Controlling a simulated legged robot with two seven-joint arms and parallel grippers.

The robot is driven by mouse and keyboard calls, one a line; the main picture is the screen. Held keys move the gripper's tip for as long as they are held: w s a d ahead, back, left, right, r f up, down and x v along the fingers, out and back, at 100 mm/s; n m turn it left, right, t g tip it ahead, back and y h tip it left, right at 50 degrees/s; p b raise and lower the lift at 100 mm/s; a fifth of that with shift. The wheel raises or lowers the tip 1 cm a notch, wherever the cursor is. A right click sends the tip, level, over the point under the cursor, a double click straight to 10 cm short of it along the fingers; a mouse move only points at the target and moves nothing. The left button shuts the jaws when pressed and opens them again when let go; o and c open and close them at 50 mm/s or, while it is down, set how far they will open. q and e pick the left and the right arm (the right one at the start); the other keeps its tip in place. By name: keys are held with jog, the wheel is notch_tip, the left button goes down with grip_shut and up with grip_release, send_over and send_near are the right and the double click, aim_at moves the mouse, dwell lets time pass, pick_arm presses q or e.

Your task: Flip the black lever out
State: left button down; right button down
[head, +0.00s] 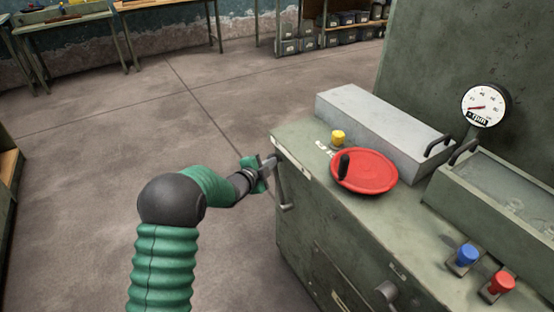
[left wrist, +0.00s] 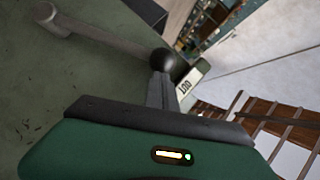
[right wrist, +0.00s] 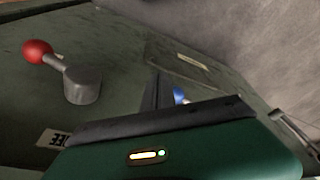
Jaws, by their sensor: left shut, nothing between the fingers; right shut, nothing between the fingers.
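The black lever shows in the left wrist view as a grey arm (left wrist: 105,36) running from a round hub at upper left to a black ball knob (left wrist: 163,61). In the head view its grey arm (head: 283,186) is on the machine's left face, near the top corner. My left gripper (head: 272,160) is shut and empty at the lever's upper end. Its fingertips (left wrist: 161,76) overlap the knob in the left wrist view; whether they touch it I cannot tell. My right gripper (right wrist: 158,78) is shut and empty, outside the head view.
The green machine (head: 310,235) carries a red disc (head: 368,174) with a black handle, a yellow button (head: 338,137), a blue knob (head: 467,254) and a red knob (head: 502,283). A red-knobbed lever (right wrist: 38,51) is near my right gripper. The floor left of the machine is clear.

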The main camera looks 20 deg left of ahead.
pick_arm(q)
jog(key=shift+w+a, duration=0.45)
jog(key=shift+a, duration=0.3)
jog(key=shift+a, duration=0.2)
jog(key=shift+d+r+p, duration=0.1)
jog(key=shift+p, duration=0.3)
